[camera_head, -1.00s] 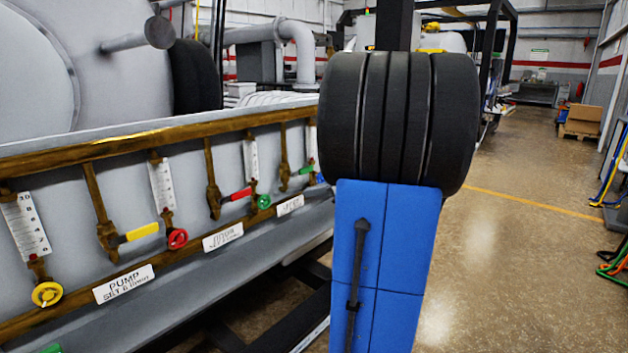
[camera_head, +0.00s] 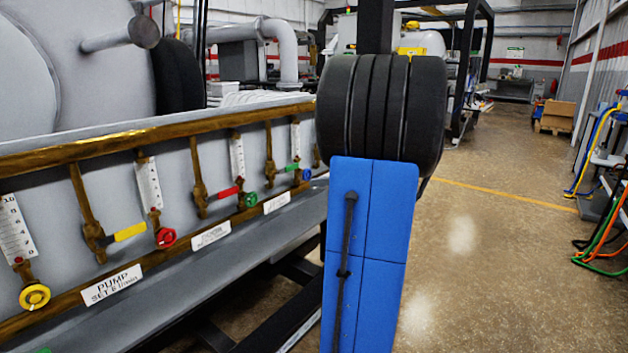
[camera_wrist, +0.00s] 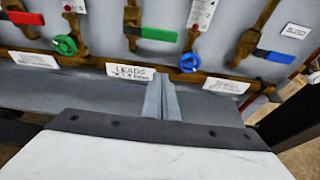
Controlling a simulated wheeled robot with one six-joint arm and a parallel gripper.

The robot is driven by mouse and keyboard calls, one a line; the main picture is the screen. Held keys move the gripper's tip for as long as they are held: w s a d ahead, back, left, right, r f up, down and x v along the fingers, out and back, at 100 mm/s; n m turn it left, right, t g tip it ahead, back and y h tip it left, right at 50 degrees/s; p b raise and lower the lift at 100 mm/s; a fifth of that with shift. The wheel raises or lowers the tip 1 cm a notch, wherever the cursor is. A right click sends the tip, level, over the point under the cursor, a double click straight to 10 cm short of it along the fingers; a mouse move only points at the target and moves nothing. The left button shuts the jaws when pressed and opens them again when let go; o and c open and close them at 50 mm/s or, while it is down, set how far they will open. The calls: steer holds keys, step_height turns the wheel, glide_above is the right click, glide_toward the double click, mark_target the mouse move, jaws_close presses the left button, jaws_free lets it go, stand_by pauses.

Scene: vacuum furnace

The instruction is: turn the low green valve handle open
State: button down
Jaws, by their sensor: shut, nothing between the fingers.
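A green lever handle (camera_head: 292,167) sits on a brass valve on the grey panel, seen partly beside my arm in the head view. It also shows in the wrist view (camera_wrist: 137,31), lying roughly level. A round green knob (camera_head: 249,200) is to its left, also in the wrist view (camera_wrist: 65,45). A small green piece (camera_head: 44,350) is cut off at the bottom left of the head view; I cannot tell what it is. My gripper (camera_wrist: 160,86) is shut and empty in the wrist view, in front of the panel labels and apart from the green handles. It is hidden in the head view.
Brass pipes (camera_head: 120,143) run along the panel with red, yellow and blue levers and knobs, several gauges and white labels. A blue knob (camera_wrist: 188,62) is near the gripper's right. A grey ledge (camera_head: 215,265) juts below the panel. The floor (camera_head: 480,260) at right is open.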

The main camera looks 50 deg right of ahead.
mark_target(288, 169)
steer(key=d+x, duration=0.1)
steer(key=x, duration=0.8)
steer(key=shift+s+a+r, duration=0.1)
steer(key=shift+a+r, duration=0.1)
steer(key=shift+r, duration=0.8)
steer(key=shift+s+a+r, duration=0.15)
steer(key=shift+a+r, duration=0.1)
steer(key=shift+r, duration=0.8)
